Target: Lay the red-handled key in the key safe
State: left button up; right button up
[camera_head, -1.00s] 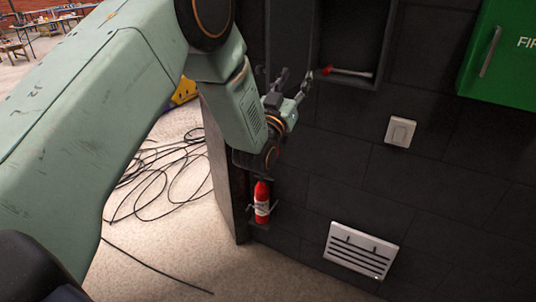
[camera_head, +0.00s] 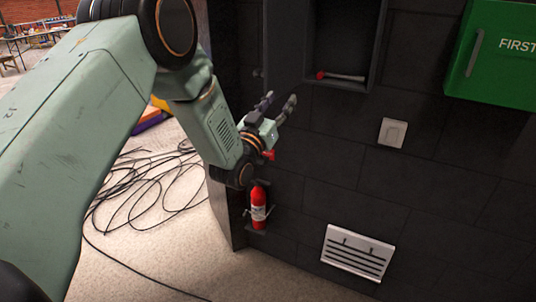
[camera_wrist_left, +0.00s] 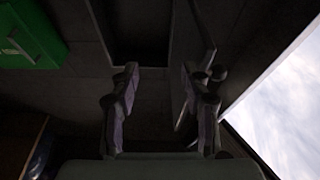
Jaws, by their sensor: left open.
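The red-handled key (camera_head: 340,77) lies flat on the floor of the dark key safe (camera_head: 376,45), near its front edge in the head view. Its red handle points left and its shank points right. My left gripper (camera_head: 278,101) is open and empty, below and to the left of the safe, apart from the key. In the left wrist view its two spread fingers (camera_wrist_left: 160,82) have nothing between them. The safe's dark opening (camera_wrist_left: 140,35) shows beyond them; the key cannot be made out there. My right gripper is not in view.
A dark door (camera_wrist_left: 200,35) stands open beside the safe. A green first-aid cabinet (camera_head: 500,70) and a white switch (camera_head: 392,132) are to the right. Below are a red extinguisher (camera_head: 258,210) and a white vent (camera_head: 357,252). Black cables (camera_head: 140,185) lie on the floor.

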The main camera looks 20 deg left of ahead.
pick_arm(q)
jog(key=s+f+m+g+h+b, duration=0.2)
jog(key=s+f, duration=0.4)
jog(key=f, duration=0.4)
jog(key=shift+d+m+g+h, duration=0.25)
jog(key=shift+m+g+h, duration=0.25)
jog(key=shift+g+h, duration=0.6)
jog(key=shift+f, duration=0.1)
